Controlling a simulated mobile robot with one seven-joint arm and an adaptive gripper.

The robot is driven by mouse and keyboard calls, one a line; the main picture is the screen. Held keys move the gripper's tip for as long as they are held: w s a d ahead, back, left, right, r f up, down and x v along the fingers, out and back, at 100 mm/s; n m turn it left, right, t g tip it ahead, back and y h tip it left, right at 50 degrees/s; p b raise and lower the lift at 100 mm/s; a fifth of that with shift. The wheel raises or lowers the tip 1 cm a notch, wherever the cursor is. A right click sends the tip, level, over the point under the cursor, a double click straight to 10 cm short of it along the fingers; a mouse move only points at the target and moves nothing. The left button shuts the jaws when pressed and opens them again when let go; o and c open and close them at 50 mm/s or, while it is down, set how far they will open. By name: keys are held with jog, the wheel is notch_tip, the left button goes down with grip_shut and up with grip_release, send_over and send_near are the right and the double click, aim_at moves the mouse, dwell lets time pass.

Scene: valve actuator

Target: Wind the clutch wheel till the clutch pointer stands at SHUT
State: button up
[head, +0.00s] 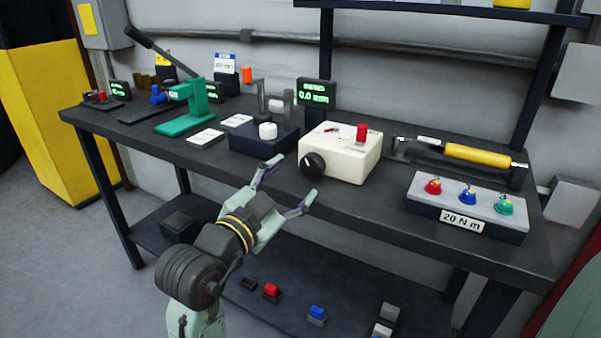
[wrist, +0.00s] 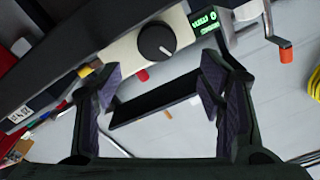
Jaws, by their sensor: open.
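No wheel or pointer that I can read as marked clutch or SHUT shows clearly. A cream box (head: 345,162) on the bench carries a round black knob (head: 313,164) on its front and a red lever (head: 362,132) on top. A small red mark (head: 331,130) lies on its top; its lettering is too small to read. My gripper (head: 287,190) is open and empty, in front of the bench edge and apart from the knob. In the wrist view the knob (wrist: 156,40) shows beyond the open fingers (wrist: 160,84).
A display (head: 316,93) reading 0.0 stands behind the box. A green press (head: 190,105) and a dark block (head: 263,137) with a white cap are to the left. A yellow-handled tool (head: 478,156) and a panel of coloured knobs (head: 467,205) are to the right. A shelf runs below.

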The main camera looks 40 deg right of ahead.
aim_at(309, 169)
jog(key=w+d+n+p, duration=0.1)
jog(key=d+p, duration=0.1)
jog(key=w+d+n+p, duration=0.1)
jog(key=d+p, duration=0.2)
jog(key=w+d+f+n+p, duration=0.1)
jog(key=d+p, duration=0.1)
jog(key=p, duration=0.1)
jog(key=shift+w+d+n, duration=0.1)
jog(key=shift+d+n, duration=0.05)
jog(key=shift+n, duration=0.25)
dwell(0.3)
jog(key=shift+c, duration=0.5)
